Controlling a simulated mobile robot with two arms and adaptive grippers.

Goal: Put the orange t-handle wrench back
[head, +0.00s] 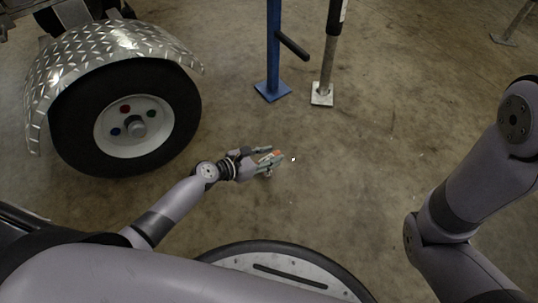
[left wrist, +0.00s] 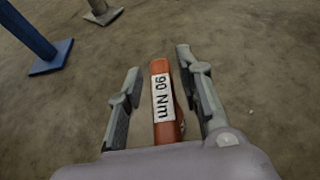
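My left gripper (head: 271,159) is over open floor, right of the trailer wheel. The orange t-handle wrench (left wrist: 164,105) is between its two fingers (left wrist: 160,75), in the air with no other support in sight. It carries a white "90 Nm" label that faces the left wrist camera. In that view gaps show beside the wrench, and the exact contact of the fingers is hidden. In the head view only a small orange part of the wrench (head: 277,153) shows. My right gripper is out of view; only my right arm shows at the right.
A trailer wheel (head: 182,115) under a diamond-plate fender (head: 130,38) stands at the left. A blue post with a foot plate (head: 272,90) and a grey post (head: 323,90) stand ahead. The concrete floor at centre right is clear.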

